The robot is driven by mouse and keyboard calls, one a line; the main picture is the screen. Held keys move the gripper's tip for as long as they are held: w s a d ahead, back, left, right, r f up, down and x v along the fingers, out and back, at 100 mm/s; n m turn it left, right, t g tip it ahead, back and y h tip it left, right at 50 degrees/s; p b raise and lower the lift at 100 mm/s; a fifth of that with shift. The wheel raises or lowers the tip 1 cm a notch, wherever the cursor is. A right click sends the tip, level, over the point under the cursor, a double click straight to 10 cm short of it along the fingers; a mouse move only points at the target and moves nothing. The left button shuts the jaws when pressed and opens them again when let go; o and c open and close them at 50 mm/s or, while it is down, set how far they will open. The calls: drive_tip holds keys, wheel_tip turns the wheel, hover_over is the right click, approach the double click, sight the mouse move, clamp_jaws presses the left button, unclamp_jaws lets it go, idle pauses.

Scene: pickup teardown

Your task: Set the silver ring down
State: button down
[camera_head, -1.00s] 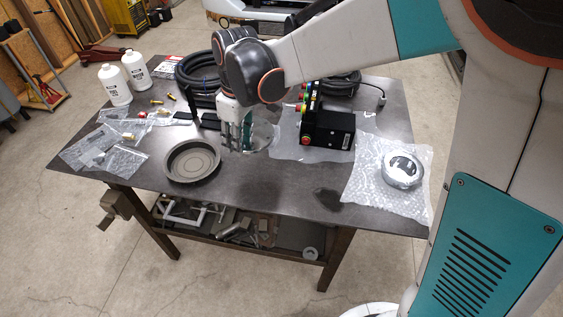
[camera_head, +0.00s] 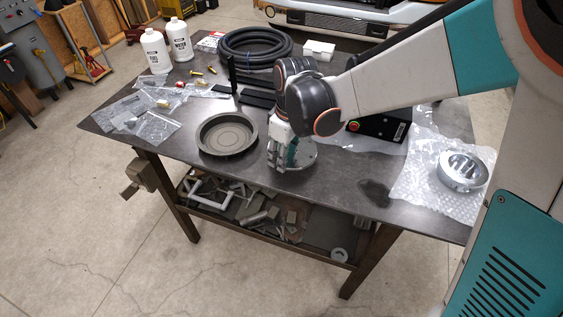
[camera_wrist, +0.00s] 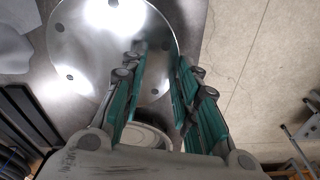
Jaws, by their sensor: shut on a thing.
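My gripper (camera_head: 284,160) points down over the table and is shut on a round, shiny silver piece (camera_head: 304,155), taken here as the silver ring. In the wrist view my gripper (camera_wrist: 158,75) has its teal fingers on either side of its rim, and the silver ring (camera_wrist: 100,45) shows a broad bright face with several dark spots. It is low over the table's front part; whether it touches the tabletop I cannot tell. Another thick silver ring (camera_head: 462,170) lies on bubble wrap (camera_head: 420,190) at the right.
A round dark pan (camera_head: 227,134) stands just left of my gripper on the table (camera_head: 335,185). Some bare tabletop lies between gripper and bubble wrap.

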wheel_tip(320, 180, down, 4)
drive_tip(key=b, duration=0.2)
drive_tip(key=shift+f+b, duration=0.15)
drive_tip(key=shift+b, duration=0.25)
drive_tip(key=c, duration=1.7)
unclamp_jaws()
drive_tip(key=o, duration=0.5)
drive_tip(key=r+p, duration=0.3)
drive_tip(key=r, duration=0.1)
drive_tip(key=r+p, duration=0.3)
drive_tip(key=r, duration=0.1)
drive_tip(key=d+r+p, duration=0.1)
drive_tip(key=r+p, duration=0.1)
drive_tip(key=r, duration=0.2)
drive_tip(key=shift+s+d+r+p, duration=0.1)
drive_tip(key=shift+s+p, duration=0.25)
drive_tip(key=shift+p, duration=0.05)
